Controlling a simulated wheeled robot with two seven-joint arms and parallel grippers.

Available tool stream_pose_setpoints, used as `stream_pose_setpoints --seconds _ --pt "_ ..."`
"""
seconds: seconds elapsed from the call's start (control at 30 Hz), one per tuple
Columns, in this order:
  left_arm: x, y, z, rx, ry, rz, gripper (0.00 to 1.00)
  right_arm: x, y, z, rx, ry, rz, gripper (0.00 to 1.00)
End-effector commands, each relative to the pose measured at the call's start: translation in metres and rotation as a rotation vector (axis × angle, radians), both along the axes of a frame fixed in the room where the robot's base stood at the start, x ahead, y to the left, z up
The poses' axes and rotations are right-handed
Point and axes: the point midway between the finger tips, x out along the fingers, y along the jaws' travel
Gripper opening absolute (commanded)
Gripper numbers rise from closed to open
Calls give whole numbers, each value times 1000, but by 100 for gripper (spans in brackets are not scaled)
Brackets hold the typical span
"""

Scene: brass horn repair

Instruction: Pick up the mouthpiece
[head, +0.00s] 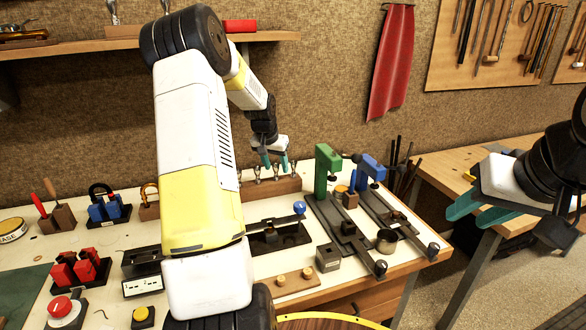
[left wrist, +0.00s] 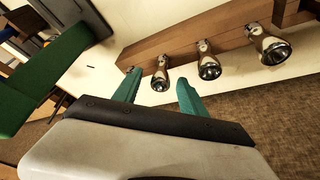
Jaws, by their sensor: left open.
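Several silver mouthpieces stand in a row on a brown wooden rack (head: 270,189) at the back of the bench. My left gripper (head: 275,162) is open, with teal fingers at the row. In the left wrist view the fingers (left wrist: 158,84) point at the nearest mouthpiece (left wrist: 161,73), which shows between the tips. I cannot tell if they touch it. Two more mouthpieces, a middle one (left wrist: 207,60) and a right one (left wrist: 268,46), stand on the rack to the right. My right gripper (head: 466,212) is at the far right, empty, its fingers apart.
A green clamp (head: 325,168) and a blue clamp (head: 371,171) stand just right of the rack. A dark tray with a blue-knobbed tool (head: 299,207) lies in front of it. Bare bench shows between items.

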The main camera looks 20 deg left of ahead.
Motion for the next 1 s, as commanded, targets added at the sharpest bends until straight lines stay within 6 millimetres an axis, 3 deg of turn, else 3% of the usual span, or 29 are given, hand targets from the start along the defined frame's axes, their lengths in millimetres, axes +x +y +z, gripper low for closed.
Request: stream_pose_setpoints --seconds 0.2,0.47,0.83,1.0 --pt "1 0 -1 0 -1 0 49 0 0 0 0 0 0 36" --pt "0 0 -1 0 -1 0 0 0 0 0 0 0 0 36" --pt "1 0 1 0 -2 0 0 0 0 0 0 0 0 36" --pt "1 0 12 1 -4 0 0 0 0 0 0 0 0 36"
